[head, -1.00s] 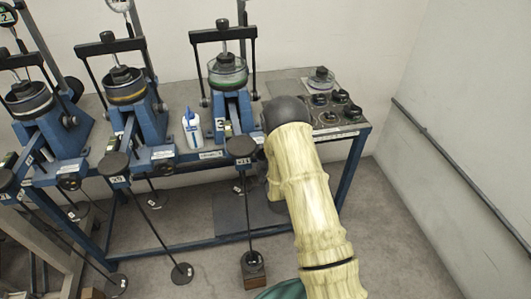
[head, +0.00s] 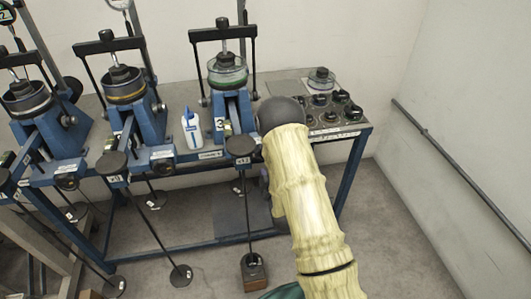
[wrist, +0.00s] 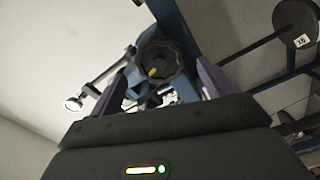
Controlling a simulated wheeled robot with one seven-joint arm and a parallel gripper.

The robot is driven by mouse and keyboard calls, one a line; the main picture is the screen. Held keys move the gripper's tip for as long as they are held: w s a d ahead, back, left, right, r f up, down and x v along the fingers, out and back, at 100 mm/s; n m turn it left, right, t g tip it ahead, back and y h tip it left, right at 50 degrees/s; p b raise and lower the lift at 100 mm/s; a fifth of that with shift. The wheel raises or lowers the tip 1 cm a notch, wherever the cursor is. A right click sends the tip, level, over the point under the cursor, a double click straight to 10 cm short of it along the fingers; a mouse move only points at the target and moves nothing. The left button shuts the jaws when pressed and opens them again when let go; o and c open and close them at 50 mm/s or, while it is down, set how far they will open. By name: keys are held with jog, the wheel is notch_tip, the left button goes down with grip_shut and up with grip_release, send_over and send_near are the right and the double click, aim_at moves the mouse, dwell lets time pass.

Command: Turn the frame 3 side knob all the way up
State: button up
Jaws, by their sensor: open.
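Frame 3 (head: 231,108) is the blue lever frame with a "3" label, the rightmost of the frames on the bench in the head view. Its side knob is hidden behind my arm there. In the wrist view a black lobed knob (wrist: 163,63) with a small yellow mark on its face shows on a blue frame part. My gripper (wrist: 160,76) has its two purple fingers spread, one on each side of the knob in the picture. I cannot tell whether they touch it. The gripper is hidden behind my arm in the head view.
A white bottle (head: 191,129) stands left of frame 3. A hanging weight rod (head: 248,215) stands in front of frame 3. Other blue frames (head: 133,122) are to the left.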

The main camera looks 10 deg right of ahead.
jog(key=s+r+m+g, duration=0.5)
jog(key=s+m+g, duration=0.1)
jog(key=s, duration=0.6)
jog(key=s+r+m+g, duration=0.5)
jog(key=s+m+g, duration=0.2)
jog(key=s+g, duration=0.2)
jog(key=s, duration=0.2)
jog(key=shift+s+m, duration=0.3)
jog(key=shift+s, duration=0.1)
